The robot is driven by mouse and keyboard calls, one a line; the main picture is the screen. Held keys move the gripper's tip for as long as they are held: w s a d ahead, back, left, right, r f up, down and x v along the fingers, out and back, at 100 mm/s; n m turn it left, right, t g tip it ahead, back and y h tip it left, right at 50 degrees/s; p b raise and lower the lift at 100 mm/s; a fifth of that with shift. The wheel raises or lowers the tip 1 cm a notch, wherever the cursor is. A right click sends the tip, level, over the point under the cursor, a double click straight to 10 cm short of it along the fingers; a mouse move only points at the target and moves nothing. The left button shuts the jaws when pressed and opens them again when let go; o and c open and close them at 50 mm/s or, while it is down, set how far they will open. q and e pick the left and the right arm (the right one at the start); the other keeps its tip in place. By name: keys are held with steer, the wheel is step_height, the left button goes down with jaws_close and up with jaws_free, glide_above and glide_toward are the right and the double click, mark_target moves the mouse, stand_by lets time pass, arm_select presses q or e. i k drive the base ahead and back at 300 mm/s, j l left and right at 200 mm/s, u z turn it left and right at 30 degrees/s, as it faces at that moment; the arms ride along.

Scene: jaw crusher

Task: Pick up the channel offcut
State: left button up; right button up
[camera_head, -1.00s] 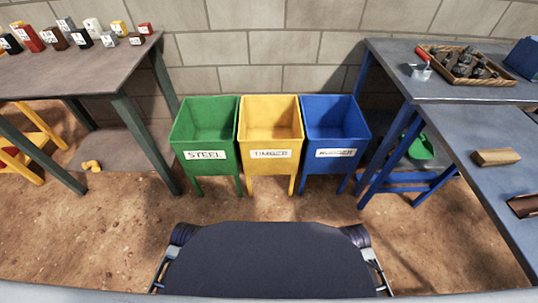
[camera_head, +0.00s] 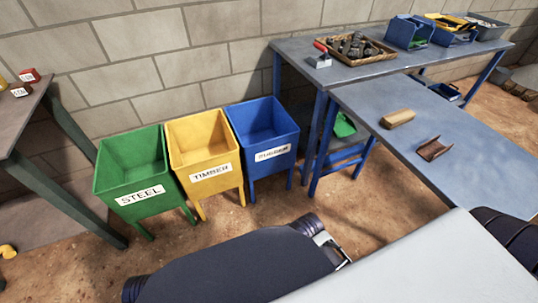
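The channel offcut (camera_head: 434,149) is a short brown, rusty U-shaped piece. It lies on the blue-grey table at the right (camera_head: 465,165), with its open side facing up. A tan wooden block (camera_head: 398,118) lies just behind it and to its left, apart from it. Nothing is touching the offcut.
Three bins stand on the floor at the left: green STEEL (camera_head: 131,170), yellow TIMBER (camera_head: 202,145) and blue (camera_head: 262,128). A wicker tray of dark lumps (camera_head: 341,54) and blue containers (camera_head: 408,33) sit on the back table. Bare tabletop surrounds the offcut.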

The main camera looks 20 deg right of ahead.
mark_target(429, 150)
steer(key=z, duration=2.15)
